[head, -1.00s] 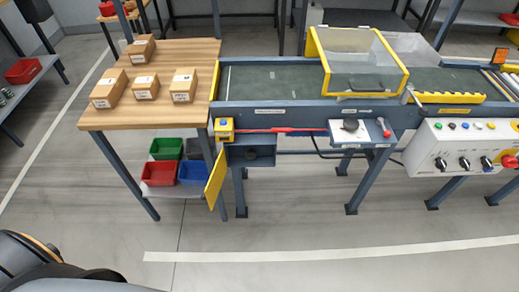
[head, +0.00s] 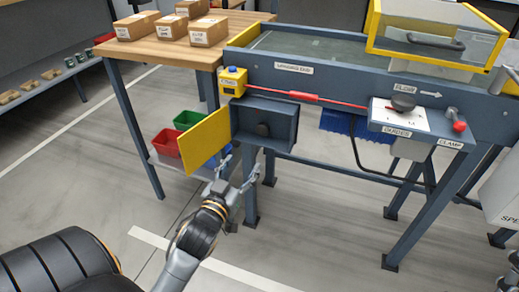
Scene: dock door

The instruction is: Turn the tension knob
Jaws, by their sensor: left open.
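A dark round knob (head: 263,129) sits on the face of a dark blue-grey box (head: 282,111) under the left end of the conveyor. I can read no label on this knob, so I cannot confirm that it is the tension knob. The box's yellow door (head: 204,142) hangs open to the left. My left gripper (head: 239,170) is open and empty, below and a little left of the knob, apart from it, with its fingers pointing up. It is close to the door's lower right edge; I cannot tell whether they touch. My right gripper is out of view.
Another black knob (head: 403,102) stands on a white plate marked GUIDES, beside a red-tipped CLAMP lever (head: 459,126). A red cord (head: 345,103) runs from a yellow switch box (head: 233,81). A wooden table (head: 150,47) with cartons is at left. Floor in front is clear.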

